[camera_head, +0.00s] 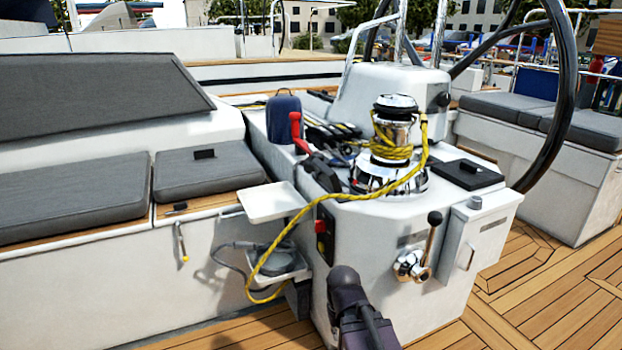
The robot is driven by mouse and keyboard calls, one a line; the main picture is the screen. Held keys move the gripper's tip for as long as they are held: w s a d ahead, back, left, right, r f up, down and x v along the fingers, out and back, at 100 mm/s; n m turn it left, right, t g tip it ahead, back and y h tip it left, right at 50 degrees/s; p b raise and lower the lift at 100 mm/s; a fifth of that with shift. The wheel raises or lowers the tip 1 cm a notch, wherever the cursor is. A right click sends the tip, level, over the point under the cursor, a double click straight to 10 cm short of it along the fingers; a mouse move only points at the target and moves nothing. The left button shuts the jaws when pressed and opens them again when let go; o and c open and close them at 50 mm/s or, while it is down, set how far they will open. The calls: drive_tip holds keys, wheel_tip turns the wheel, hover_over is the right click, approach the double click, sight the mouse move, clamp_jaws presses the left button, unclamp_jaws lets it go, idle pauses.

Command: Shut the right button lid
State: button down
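I cannot single out the right button lid for certain. A black flat plate (467,173) with a small raised part lies on top of the white console, right of the chrome winch (388,150). A dark upright panel (324,235) with a red button and a paler one sits on the console's left side; no raised lid is clear there. A dark part of my arm rises at the bottom middle, in front of the console. My gripper's fingers do not show.
A yellow rope (345,197) runs from the winch to a low white shelf (280,268). A white tray (272,202) juts out left of the console. A lever handle (430,240) sticks out in front. Wooden deck (560,300) is clear at right.

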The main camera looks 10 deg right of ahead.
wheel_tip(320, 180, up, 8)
drive_tip(key=p, duration=0.7)
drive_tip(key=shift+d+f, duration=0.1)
